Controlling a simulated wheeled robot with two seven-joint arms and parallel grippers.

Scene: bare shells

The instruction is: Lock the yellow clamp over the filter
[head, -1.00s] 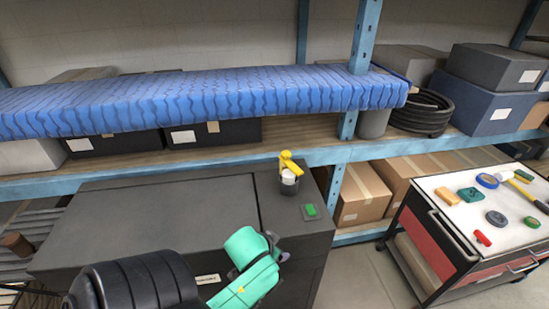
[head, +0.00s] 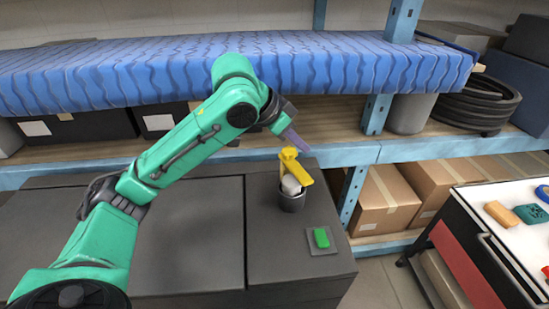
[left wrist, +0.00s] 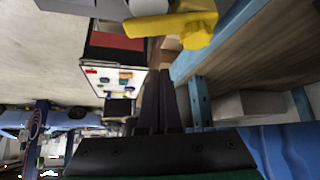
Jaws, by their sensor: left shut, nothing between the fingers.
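The yellow clamp (head: 298,171) stands at the top of a dark cup-shaped holder (head: 292,203) on the grey cabinet. Its arm slants over the white filter (head: 290,186), which sits in the holder and is partly covered. I cannot tell whether the clamp touches the filter. My left gripper (head: 304,148) is shut and empty, just above and behind the clamp; contact is unclear. In the left wrist view, the shut fingers (left wrist: 160,72) point toward the yellow clamp (left wrist: 182,27), with the pale filter (left wrist: 148,7) beside it. My right gripper is out of view.
A green button (head: 321,237) on a dark plate lies in front of the holder on the cabinet top (head: 190,235). A blue-covered shelf (head: 110,75) and a blue post (head: 378,110) stand behind. A tool cart (head: 480,240) is at the right.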

